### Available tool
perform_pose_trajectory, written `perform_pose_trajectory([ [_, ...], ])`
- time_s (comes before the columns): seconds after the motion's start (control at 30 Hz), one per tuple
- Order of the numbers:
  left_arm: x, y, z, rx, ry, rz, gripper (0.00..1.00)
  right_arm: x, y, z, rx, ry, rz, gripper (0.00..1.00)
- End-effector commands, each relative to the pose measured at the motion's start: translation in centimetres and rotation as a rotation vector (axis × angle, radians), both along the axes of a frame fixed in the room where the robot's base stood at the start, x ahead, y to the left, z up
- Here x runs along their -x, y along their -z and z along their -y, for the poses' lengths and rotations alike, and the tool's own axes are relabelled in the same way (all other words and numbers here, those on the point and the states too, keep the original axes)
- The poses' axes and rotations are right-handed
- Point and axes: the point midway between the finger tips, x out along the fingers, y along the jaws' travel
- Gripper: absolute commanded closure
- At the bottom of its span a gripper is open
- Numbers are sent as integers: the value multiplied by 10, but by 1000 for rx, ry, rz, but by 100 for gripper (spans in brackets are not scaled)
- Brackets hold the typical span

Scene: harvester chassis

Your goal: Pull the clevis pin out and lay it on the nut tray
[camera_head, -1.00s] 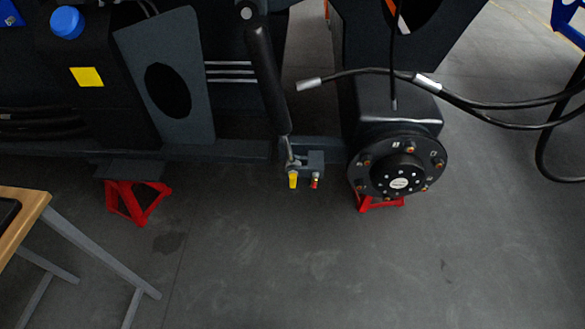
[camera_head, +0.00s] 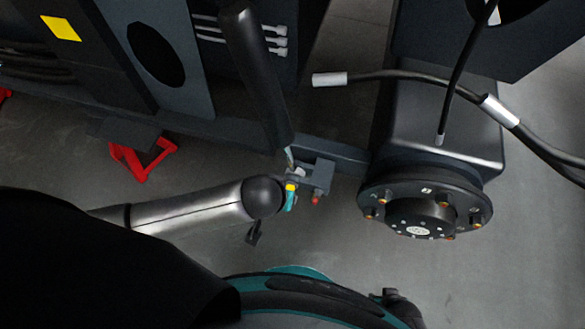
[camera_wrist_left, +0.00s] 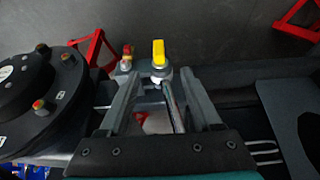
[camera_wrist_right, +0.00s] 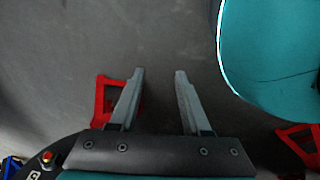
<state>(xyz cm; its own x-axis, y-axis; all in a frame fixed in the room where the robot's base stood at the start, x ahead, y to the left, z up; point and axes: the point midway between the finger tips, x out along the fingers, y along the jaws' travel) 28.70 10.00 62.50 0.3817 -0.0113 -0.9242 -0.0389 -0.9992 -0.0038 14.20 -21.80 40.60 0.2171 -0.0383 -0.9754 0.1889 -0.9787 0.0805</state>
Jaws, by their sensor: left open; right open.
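A bracket (camera_head: 318,172) at the lower end of the black cylinder carries a yellow-tipped pin (camera_head: 291,187) and a shorter red-tipped one (camera_head: 316,197). The yellow one, at the rod end, looks like the clevis pin. In the left wrist view the yellow tip (camera_wrist_left: 158,50) lies just beyond my open left fingers (camera_wrist_left: 152,76); contact cannot be told. The red tip (camera_wrist_left: 127,52) is left of it. In the head view my left wrist hides most of that gripper. My right gripper (camera_wrist_right: 158,75) is open and empty above the floor. The nut tray is not in view now.
The wheel hub (camera_head: 420,215) with studs stands right of the bracket. Black hoses (camera_head: 400,76) hang above it. A red stand (camera_head: 140,160) is at the left; another (camera_wrist_right: 103,100) shows in the right wrist view. Open floor lies below the bracket.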

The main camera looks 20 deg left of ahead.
Motion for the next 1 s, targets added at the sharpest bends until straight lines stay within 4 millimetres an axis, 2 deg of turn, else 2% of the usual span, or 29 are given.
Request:
perform_pose_trajectory([
  [0.1,4,-3,2,2,-3,-2,35,-1,0,-2,-3,0,-2,52],
  [0.27,1,2,2,3,-5,-2,35,6,1,-10,-11,2,-17,52],
  [0.67,-10,30,3,3,-5,-1,35,-22,-15,-28,-27,1,-10,52],
  [1.0,-20,52,3,3,-5,0,35,-41,-35,-43,-42,2,-8,52],
])
